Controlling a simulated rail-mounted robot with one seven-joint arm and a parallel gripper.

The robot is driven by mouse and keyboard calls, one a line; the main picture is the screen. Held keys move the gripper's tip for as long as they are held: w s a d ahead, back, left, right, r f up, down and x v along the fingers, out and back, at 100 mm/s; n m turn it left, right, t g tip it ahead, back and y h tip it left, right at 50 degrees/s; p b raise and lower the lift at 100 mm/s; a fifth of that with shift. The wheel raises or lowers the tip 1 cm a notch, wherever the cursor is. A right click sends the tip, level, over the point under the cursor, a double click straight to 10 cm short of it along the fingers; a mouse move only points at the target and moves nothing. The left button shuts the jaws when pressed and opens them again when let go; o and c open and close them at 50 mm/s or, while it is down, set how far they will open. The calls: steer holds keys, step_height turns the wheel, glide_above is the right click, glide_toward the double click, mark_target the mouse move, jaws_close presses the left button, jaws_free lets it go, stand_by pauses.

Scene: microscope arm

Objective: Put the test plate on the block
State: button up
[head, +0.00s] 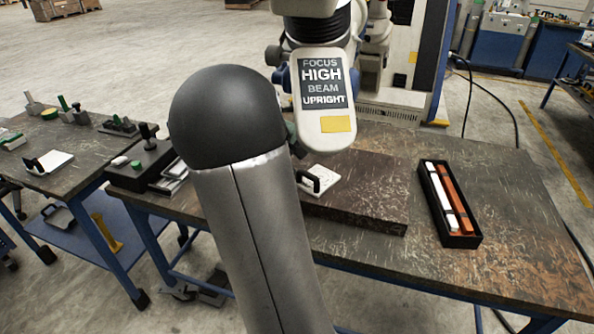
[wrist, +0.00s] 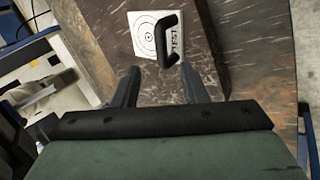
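The test plate (wrist: 143,32) is a white square with printed rings, the word TEST and a black loop handle (wrist: 168,44). It lies flat on the dark brown block (head: 367,190), a raised slab on the table. In the head view the plate (head: 327,173) is at the block's left part, partly hidden by my arm. My gripper (wrist: 158,88) is open and empty in the wrist view. Its two dark fingers point toward the plate, and the handle appears just beyond the gap between them, apart from both. In the head view my arm hides most of the gripper.
A black case (head: 447,206) with white and orange bars lies right of the block. The microscope head (head: 322,100), labelled FOCUS HIGH BEAM UPRIGHT, hangs above the block. Another white plate with a handle (head: 55,161) lies on the left cart. The table's right side is clear.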

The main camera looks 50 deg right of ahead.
steer(key=s+a+f+t+y, duration=0.1)
steer(key=s+a+y, duration=0.2)
steer(key=a, duration=0.9)
steer(key=s+a+y, duration=0.2)
steer(key=s+a, duration=0.1)
steer(key=a, duration=1)
steer(key=s+a+f+y, duration=0.2)
steer(key=s+a, duration=0.9)
steer(key=a, duration=0.1)
steer(key=shift+a+g, duration=0.35)
steer(key=shift+g, duration=0.05)
